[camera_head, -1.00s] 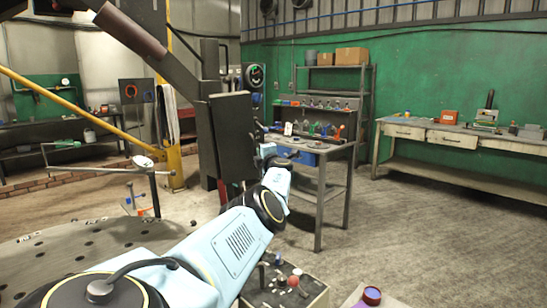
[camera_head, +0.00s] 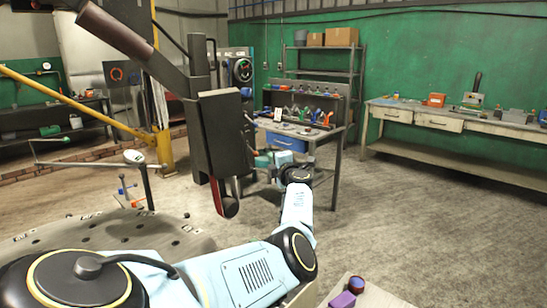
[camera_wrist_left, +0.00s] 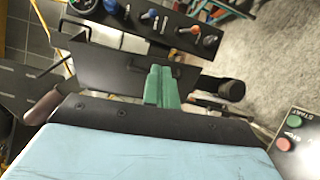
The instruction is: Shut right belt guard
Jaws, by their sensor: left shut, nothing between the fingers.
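A dark guard-like panel (camera_head: 222,132) hangs upright at the lower end of the boom in the head view; I cannot tell for sure that it is the right belt guard. In the left wrist view a dark flat plate (camera_wrist_left: 115,72) with a thin handle lies beyond the fingers. My left gripper (camera_head: 264,160) is just right of the hanging panel in the head view, small and partly hidden by the wrist. Its green fingers (camera_wrist_left: 163,84) are together and empty in front of the plate; contact is unclear. My right gripper is out of view.
A bench with tools and a blue drawer (camera_head: 287,142) stands behind the gripper. A round perforated table (camera_head: 110,232) is at lower left, with a yellow post (camera_head: 163,148) beyond. A button box (camera_wrist_left: 290,145) shows at right in the wrist view. The floor at right is clear.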

